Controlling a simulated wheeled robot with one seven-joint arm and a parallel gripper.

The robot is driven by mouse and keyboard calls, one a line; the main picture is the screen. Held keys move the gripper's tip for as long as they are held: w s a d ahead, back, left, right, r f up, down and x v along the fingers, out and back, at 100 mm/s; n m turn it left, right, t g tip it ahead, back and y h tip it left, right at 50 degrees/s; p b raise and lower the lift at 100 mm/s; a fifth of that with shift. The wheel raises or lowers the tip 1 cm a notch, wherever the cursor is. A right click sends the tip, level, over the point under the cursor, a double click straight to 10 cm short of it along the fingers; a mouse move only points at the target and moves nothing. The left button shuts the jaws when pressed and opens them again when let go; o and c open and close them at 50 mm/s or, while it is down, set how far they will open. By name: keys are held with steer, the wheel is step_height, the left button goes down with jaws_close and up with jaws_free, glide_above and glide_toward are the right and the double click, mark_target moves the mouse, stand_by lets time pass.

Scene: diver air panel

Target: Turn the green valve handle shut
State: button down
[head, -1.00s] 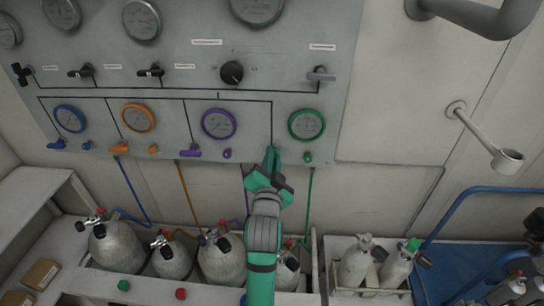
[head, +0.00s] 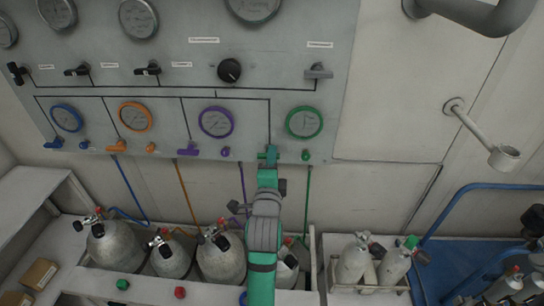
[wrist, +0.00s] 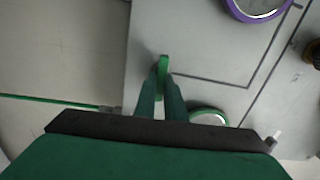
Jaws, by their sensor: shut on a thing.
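The green valve handle (head: 272,151) is at the lower edge of the grey panel, left of and below the green-rimmed gauge (head: 304,122). In the wrist view the handle (wrist: 164,64) stands between my fingertips and lies roughly across the black line that leads to it. My gripper (head: 268,160) is shut on the handle; in the wrist view its two fingers (wrist: 161,88) close on it from both sides. In the head view my gripper and arm cover part of the handle, so only a little green shows.
The purple handle (head: 187,151) and purple gauge (head: 216,122) are to the left. A small green knob (head: 306,155) sits close on the right, above a green hose (head: 308,190). Grey cylinders (head: 221,260) stand in a rack below. A wall bracket (head: 503,157) juts out at right.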

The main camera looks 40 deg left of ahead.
steer(key=shift+f+m, duration=0.1)
steer(key=shift+m, duration=0.2)
stand_by(0.4)
steer(key=c, duration=1.8)
jaws_free()
steer(key=shift+c, duration=0.2)
steer(key=v, duration=1.1)
steer(key=shift+a, duration=0.15)
